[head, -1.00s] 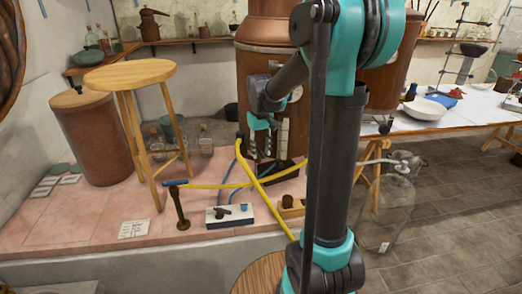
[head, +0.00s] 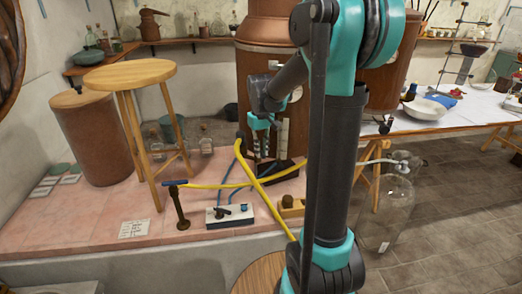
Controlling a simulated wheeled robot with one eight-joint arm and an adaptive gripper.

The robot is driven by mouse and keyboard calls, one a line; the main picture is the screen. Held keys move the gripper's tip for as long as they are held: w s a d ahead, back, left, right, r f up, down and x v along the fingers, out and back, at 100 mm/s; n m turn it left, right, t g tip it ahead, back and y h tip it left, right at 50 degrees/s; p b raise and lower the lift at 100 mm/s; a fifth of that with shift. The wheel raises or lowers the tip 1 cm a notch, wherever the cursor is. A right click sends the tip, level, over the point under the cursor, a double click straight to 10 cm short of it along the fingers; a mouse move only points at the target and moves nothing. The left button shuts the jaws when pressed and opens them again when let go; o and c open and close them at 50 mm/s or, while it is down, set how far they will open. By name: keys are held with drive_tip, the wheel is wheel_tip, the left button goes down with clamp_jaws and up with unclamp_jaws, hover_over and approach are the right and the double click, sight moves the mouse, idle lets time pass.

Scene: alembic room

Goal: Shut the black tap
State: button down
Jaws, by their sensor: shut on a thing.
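My gripper (head: 261,154) points down in front of the large copper still (head: 256,72), at the lower part of its body. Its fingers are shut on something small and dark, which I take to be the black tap. The tap is almost wholly hidden by the fingers, so I cannot see how its handle is turned.
A wooden stool (head: 128,74) and a brown barrel (head: 85,135) stand left on the pink tiled platform (head: 85,225). A white-and-blue box (head: 229,215) and a brown post (head: 181,208) are in front. A glass carboy (head: 390,210) stands right.

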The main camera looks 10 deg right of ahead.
drive_tip(key=shift+w+d+n, duration=0.2)
drive_tip(key=shift+d+n, duration=0.1)
drive_tip(key=shift+n, duration=1)
drive_tip(key=shift+w+d+n, duration=0.25)
drive_tip(key=shift+d+n, duration=0.05)
drive_tip(key=shift+n, duration=1)
drive_tip(key=shift+w+d+n, duration=0.2)
drive_tip(key=shift+d+n, duration=0.1)
drive_tip(key=shift+n, duration=1)
drive_tip(key=c, duration=1.5)
unclamp_jaws()
